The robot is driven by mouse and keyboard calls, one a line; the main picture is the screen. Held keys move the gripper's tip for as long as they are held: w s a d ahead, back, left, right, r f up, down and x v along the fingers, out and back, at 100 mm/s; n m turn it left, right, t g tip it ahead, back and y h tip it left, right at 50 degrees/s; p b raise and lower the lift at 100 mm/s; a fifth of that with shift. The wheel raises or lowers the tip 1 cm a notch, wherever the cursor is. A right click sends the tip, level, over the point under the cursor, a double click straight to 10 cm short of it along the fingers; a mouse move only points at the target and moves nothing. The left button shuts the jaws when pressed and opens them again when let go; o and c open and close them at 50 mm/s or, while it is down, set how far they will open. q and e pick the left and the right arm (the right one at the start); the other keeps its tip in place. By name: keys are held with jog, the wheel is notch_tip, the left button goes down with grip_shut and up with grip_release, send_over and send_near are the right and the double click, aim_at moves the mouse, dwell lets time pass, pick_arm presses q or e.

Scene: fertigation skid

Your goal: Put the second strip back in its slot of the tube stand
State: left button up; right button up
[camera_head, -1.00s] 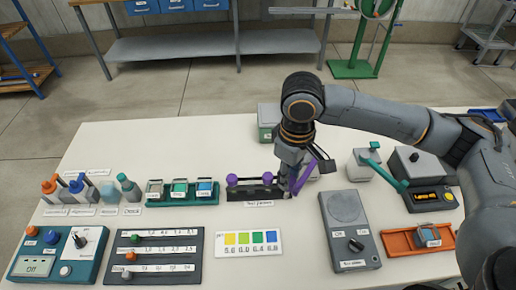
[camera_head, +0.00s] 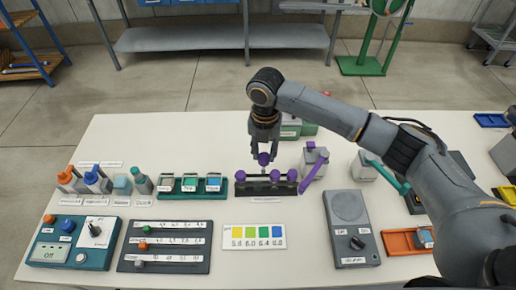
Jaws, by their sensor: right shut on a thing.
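The tube stand (camera_head: 265,188) is a dark rack near the middle of the white table. Purple round tops show on it: one at its left end (camera_head: 240,176), and two on its right half (camera_head: 275,176) and (camera_head: 292,175). My right gripper (camera_head: 263,153) points down over the stand and is shut on a purple-topped strip (camera_head: 263,160). The held top sits higher than the others, over the gap between the left one and the right pair. I cannot tell whether its lower end is inside the slot. My left gripper is not in view.
A grey device with a purple lever (camera_head: 307,182) stands close to the stand's right end. A colour chart (camera_head: 254,236) lies in front. A green rack of vials (camera_head: 190,196) stands left, and a grey stirrer (camera_head: 351,228) to the right.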

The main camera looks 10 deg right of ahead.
jog(key=n, duration=0.2)
jog(key=w+f+n, duration=0.1)
jog(key=n, duration=0.1)
jog(key=shift+a+p, duration=0.3)
jog(key=shift+a, duration=0.05)
pick_arm(q)
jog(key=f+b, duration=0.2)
jog(key=b, duration=0.1)
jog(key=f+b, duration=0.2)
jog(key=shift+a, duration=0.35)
pick_arm(e)
notch_tip(320, 180, down, 10)
jog(key=n, duration=0.4)
jog(key=shift+w+a+r, duration=0.15)
jog(key=shift+w+a, duration=0.15)
jog(key=shift+w, duration=0.15)
jog(key=o, duration=0.9)
